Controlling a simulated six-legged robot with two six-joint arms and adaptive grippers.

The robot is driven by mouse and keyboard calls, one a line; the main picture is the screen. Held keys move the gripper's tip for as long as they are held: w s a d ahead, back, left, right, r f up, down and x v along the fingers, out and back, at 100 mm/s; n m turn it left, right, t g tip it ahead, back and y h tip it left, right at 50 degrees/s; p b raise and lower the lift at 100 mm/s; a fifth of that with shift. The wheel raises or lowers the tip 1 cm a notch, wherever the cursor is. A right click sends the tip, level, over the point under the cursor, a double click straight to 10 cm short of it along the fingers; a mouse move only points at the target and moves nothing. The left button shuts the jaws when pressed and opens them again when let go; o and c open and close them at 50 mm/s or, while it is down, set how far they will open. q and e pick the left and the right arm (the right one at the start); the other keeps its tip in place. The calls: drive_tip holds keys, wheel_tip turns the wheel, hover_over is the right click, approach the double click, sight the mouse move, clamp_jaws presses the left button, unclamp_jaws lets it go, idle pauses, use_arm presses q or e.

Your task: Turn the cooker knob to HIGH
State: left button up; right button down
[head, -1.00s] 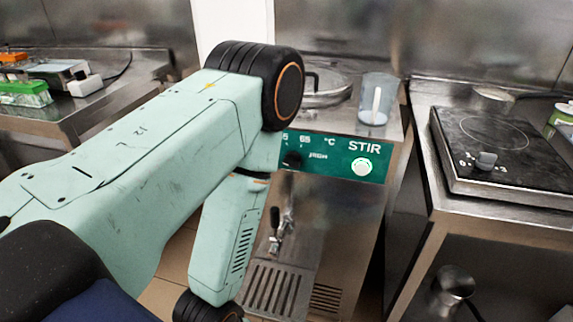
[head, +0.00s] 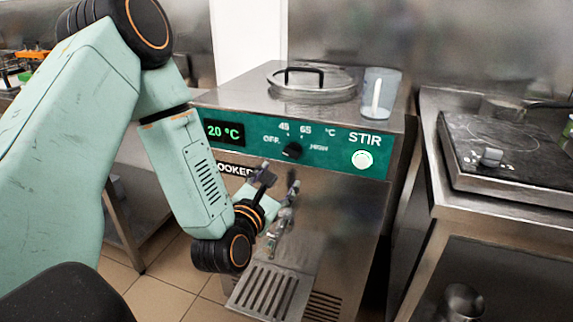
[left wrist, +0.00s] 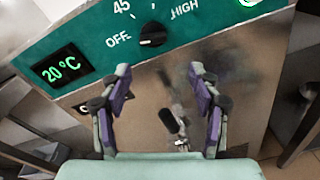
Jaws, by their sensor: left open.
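The cooker knob (head: 292,151) is a small black dial on the green panel, with OFF to its left, 45 and 65 above and HIGH to its right. It also shows in the left wrist view (left wrist: 152,34), where its pale mark seems to face OFF. The display (head: 224,132) reads 20 °C. My left gripper (head: 280,178) is open and empty, below the knob and apart from it. In the left wrist view its two purple-padded fingers (left wrist: 160,72) stand either side of and below the knob. My right gripper is not in view.
A lit green STIR button (head: 362,159) sits right of the knob. A tap (head: 277,232) and drip grate (head: 268,290) are below on the cooker front. A lidded opening (head: 312,82) and a clear jug (head: 379,95) are on top. A hotplate (head: 510,150) stands right.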

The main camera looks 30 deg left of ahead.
sight(289, 155)
use_arm(q)
drive_tip(key=shift+n+y, duration=0.4)
drive_tip(key=shift+n, duration=0.4)
drive_tip(key=w, duration=0.1)
drive_tip(key=w+a+r, duration=0.1)
drive_tip(key=w, duration=0.1)
drive_tip(key=shift+w+a+r, duration=0.15)
drive_tip(key=shift+w+a, duration=0.1)
drive_tip(key=shift+a, duration=0.15)
drive_tip(key=w, duration=0.3)
drive_tip(key=shift+w+d+r+b, duration=0.15)
drive_tip(key=shift+d+r+b, duration=0.1)
drive_tip(key=shift+d+b, duration=0.1)
drive_tip(key=shift+w+a+t, duration=0.15)
drive_tip(key=shift+w+t, duration=0.15)
drive_tip(key=shift+w+a+f, duration=0.2)
drive_tip(key=shift+a, duration=0.3)
drive_tip(key=shift+d+r, duration=0.15)
drive_tip(key=shift+d, duration=0.25)
drive_tip(key=shift+c, duration=0.7)
drive_tip(key=shift+a, duration=0.25)
drive_tip(key=c, duration=0.4)
drive_tip(key=shift+d, duration=0.1)
drive_tip(key=c, duration=0.6)
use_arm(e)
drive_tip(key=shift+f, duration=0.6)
